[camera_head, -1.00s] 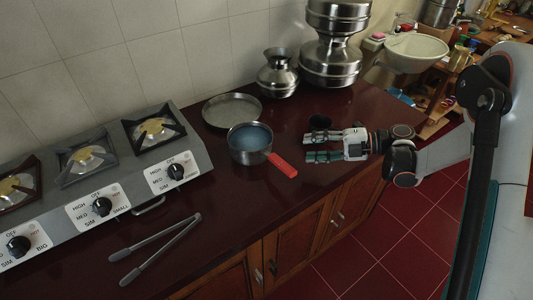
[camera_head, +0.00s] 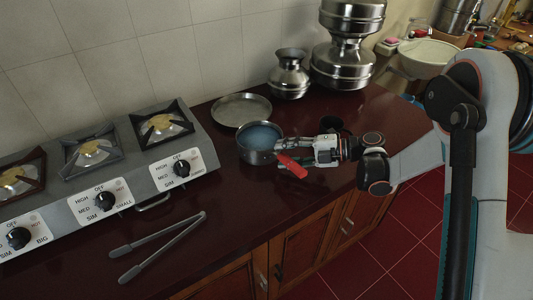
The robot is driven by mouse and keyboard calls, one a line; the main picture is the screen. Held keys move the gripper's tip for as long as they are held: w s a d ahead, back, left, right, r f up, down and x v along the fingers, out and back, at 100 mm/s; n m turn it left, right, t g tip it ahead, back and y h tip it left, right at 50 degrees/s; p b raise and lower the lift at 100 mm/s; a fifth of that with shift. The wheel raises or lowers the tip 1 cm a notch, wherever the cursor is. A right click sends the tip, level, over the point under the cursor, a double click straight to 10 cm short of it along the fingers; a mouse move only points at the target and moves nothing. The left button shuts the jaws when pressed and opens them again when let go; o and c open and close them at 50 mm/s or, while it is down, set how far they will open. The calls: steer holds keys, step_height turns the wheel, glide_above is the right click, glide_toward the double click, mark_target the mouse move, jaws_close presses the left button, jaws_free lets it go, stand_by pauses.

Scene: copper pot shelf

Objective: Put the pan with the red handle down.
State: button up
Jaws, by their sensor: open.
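The pan (camera_head: 255,155) is a small metal saucepan with a bluish inside and a red handle (camera_head: 291,166). It appears to stand upright on the dark red countertop, to the right of the stove. My gripper (camera_head: 296,154) is open at the pan's right side, with its fingers around the red handle. The near finger is partly hidden by the handle, and I cannot tell whether the fingers touch it.
A gas stove (camera_head: 104,172) stands at the left, with tongs (camera_head: 157,247) in front of it. A shallow metal plate (camera_head: 241,109) lies behind the pan.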

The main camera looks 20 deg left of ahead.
mark_target(272, 153)
steer(key=shift+x, duration=1.1)
jaws_close()
steer(key=shift+r, duration=0.1)
